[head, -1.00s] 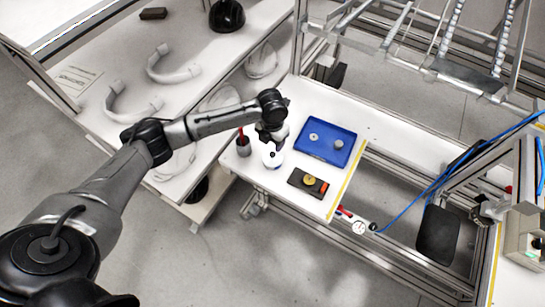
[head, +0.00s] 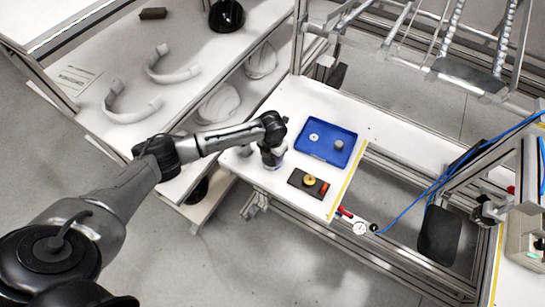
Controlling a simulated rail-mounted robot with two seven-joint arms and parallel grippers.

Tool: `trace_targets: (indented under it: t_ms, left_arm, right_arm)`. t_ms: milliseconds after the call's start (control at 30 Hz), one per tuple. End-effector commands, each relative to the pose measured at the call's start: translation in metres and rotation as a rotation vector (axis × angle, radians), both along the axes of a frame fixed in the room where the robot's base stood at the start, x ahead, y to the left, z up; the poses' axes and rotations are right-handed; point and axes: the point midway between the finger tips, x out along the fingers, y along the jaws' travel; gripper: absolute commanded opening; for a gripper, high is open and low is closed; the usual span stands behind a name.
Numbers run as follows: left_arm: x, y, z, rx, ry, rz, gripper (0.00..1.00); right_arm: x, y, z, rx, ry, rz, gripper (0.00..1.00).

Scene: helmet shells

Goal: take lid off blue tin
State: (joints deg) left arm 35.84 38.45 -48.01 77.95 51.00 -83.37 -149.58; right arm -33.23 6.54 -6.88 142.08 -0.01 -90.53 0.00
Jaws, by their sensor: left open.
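My left gripper (head: 272,164) is over the left part of the white bench (head: 335,105), pointing down and low, close to the bench top. It is open. It covers the spot where a small round white and blue object stood a second ago, likely the tin. The tin and its lid cannot be made out now, nor whether the fingers are around or above them. My right gripper is not in view.
A blue tray (head: 311,149) holding a white ring (head: 314,137) and a grey cylinder (head: 339,144) lies right of the gripper. Helmet shells (head: 219,103) lie on the left shelving.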

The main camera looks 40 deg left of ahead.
Motion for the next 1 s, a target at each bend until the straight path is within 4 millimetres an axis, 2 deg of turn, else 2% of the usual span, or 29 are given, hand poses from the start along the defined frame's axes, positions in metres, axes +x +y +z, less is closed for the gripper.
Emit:
trace_targets:
  t_ms: [200, 733, 1000]
  left_arm:
    - [0.0000, -0.0001, -0.0001, 0.000, 0.000, 0.000, 0.53]
    - [0.0002, -0.0001, 0.0004, 0.000, -0.001, 0.000, 0.02]
    - [0.0004, -0.0001, 0.0017, 0.000, -0.001, 0.000, 0.01]
  right_arm:
    - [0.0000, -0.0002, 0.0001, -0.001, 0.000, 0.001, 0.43]
    - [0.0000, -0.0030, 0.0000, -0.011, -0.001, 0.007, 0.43]
    - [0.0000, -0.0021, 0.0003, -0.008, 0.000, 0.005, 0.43]
